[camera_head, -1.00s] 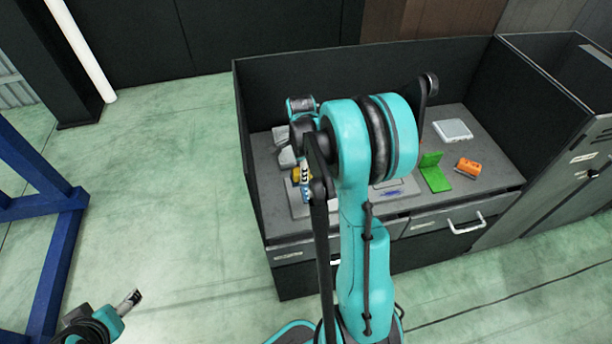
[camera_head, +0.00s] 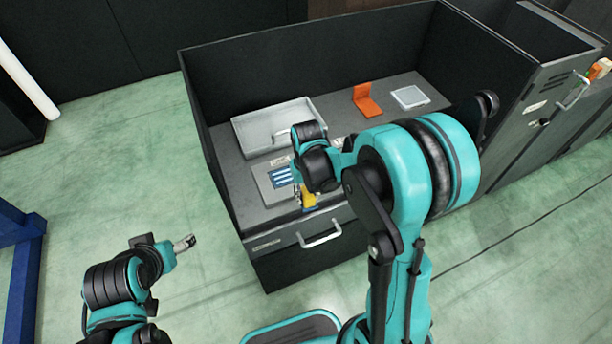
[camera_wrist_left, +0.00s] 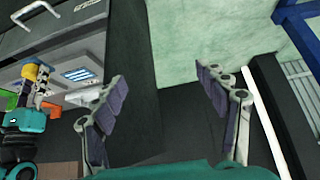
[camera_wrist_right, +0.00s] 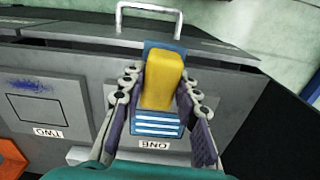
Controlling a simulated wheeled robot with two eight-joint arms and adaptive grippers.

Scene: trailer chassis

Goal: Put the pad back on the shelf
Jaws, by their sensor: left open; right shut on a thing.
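A yellow block (camera_wrist_right: 164,82), probably the pad, is held between the two fingers of my right gripper (camera_wrist_right: 159,76), which is shut on it. In the head view the yellow block (camera_head: 309,198) and right gripper (camera_head: 299,195) are at the desk's front edge, partly hidden by my wrist. Behind the block in the right wrist view is a blue card with white stripes (camera_wrist_right: 158,124), on the grey board marked ONE (camera_wrist_right: 95,100). I cannot tell the height of the gap. My left gripper (camera_wrist_left: 162,84) is open and empty, left of the desk (camera_head: 185,243). I cannot tell which surface is the shelf.
A grey tray (camera_head: 240,136) stands on the desk's back left. An orange bracket (camera_head: 367,101) and a white square tile (camera_head: 409,97) are further right. Dark panels (camera_head: 260,68) wall the desk's back and sides. A drawer handle (camera_head: 321,236) sticks out in front.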

